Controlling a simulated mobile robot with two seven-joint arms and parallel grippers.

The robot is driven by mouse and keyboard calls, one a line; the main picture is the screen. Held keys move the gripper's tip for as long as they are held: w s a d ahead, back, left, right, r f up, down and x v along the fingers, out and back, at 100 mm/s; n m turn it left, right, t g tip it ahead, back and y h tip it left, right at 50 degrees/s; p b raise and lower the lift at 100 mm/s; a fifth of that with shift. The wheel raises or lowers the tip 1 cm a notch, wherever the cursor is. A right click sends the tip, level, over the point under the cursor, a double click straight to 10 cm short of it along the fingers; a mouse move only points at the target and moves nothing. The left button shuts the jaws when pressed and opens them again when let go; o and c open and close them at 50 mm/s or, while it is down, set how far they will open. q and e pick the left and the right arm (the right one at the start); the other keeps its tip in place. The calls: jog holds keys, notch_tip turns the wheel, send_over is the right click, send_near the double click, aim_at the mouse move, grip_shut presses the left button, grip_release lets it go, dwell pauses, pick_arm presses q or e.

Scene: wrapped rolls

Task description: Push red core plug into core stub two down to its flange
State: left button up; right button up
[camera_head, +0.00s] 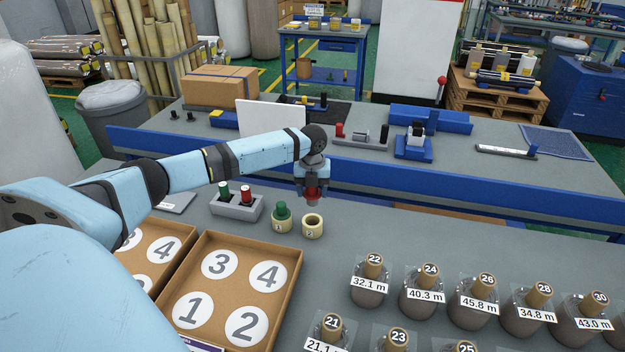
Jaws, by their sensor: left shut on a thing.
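My left gripper (313,188) is shut on a red core plug (313,196) and points down. The plug is held just above core stub two (312,229), a short cream tube marked 2 with its dark open top showing. Whether the plug's lower end touches the stub's rim is too small to tell. To its left stands core stub one (281,225) with a green plug (282,211) in its top. My right gripper is not in view.
A grey holder (237,208) with a green and a red plug stands left of the stubs. Cardboard trays (292,300) with numbered circles lie at front left. Several wrapped rolls (368,290) with length labels stand at right. A blue rail (420,181) runs behind.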

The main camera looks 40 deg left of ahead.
aim_at(312, 205)
pick_arm(q)
jog(key=shift+f+b, duration=0.5)
jog(key=shift+f, duration=0.05)
jog(key=shift+d+f+b, duration=0.1)
jog(key=shift+f+b, duration=0.55)
notch_tip(312, 205, down, 4)
jog(key=b, duration=0.3)
jog(key=shift+r, duration=0.25)
jog(key=shift+f+b, duration=0.5)
jog(key=shift+f, duration=0.75)
jog(key=shift+f, duration=0.45)
jog(key=shift+f, duration=0.35)
